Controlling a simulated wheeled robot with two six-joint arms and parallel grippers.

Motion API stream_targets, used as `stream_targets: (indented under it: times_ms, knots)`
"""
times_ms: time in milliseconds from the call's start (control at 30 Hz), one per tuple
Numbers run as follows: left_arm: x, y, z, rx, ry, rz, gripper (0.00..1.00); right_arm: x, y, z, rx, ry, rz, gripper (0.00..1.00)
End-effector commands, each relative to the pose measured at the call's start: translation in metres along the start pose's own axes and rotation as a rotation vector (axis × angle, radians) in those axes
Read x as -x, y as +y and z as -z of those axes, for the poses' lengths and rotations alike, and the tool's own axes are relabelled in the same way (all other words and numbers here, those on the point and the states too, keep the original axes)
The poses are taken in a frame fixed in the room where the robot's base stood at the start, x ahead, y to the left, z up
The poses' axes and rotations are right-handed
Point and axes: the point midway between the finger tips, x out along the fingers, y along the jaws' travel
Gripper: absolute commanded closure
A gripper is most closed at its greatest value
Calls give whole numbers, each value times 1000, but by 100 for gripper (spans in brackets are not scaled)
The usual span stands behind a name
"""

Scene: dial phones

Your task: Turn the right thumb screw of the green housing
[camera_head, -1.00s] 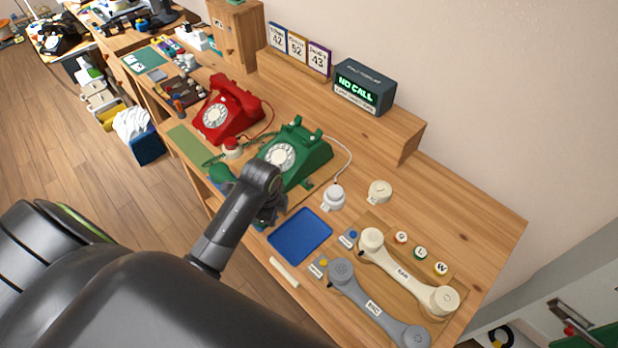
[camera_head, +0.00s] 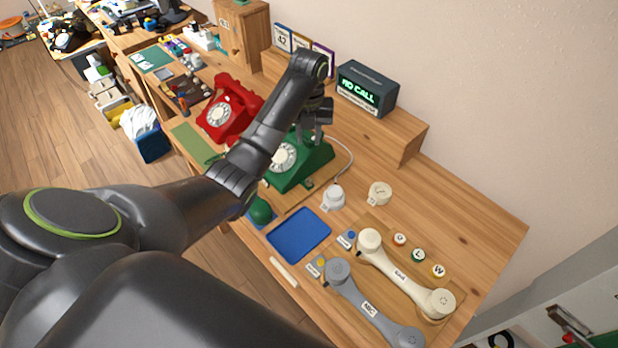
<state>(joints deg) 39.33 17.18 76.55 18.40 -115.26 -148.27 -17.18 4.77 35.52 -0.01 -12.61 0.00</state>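The green phone housing (camera_head: 309,168) with its pale dial (camera_head: 284,156) sits on a wooden board in the middle of the desk. My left gripper (camera_head: 318,136) is over the back upper part of the green housing, pointing down. Its fingers are dark and small here, so I cannot tell if they are open or shut, or if they touch the housing. My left arm hides the housing's upper left part. I cannot make out the right thumb screw. My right gripper is not in view.
A red phone (camera_head: 231,108) stands to the left, close to my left arm. A "NO CALL" display (camera_head: 366,90) stands on the shelf behind. A blue tray (camera_head: 299,235), a white plug-like part (camera_head: 333,197), a grey handset (camera_head: 372,304) and a cream handset (camera_head: 405,273) lie in front and right.

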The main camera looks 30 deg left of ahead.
Motion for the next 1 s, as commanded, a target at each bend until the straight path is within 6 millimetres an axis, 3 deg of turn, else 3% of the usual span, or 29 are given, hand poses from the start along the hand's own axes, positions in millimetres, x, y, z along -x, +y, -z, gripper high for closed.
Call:
stream_targets:
  times_ms: [833,967,1000]
  knots:
    - [-94,0,0,3,-1,0,71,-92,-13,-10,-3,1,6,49]
    - [-122,0,1,3,1,0,71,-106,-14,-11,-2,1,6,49]
    - [-124,0,1,4,2,0,71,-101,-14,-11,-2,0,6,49]
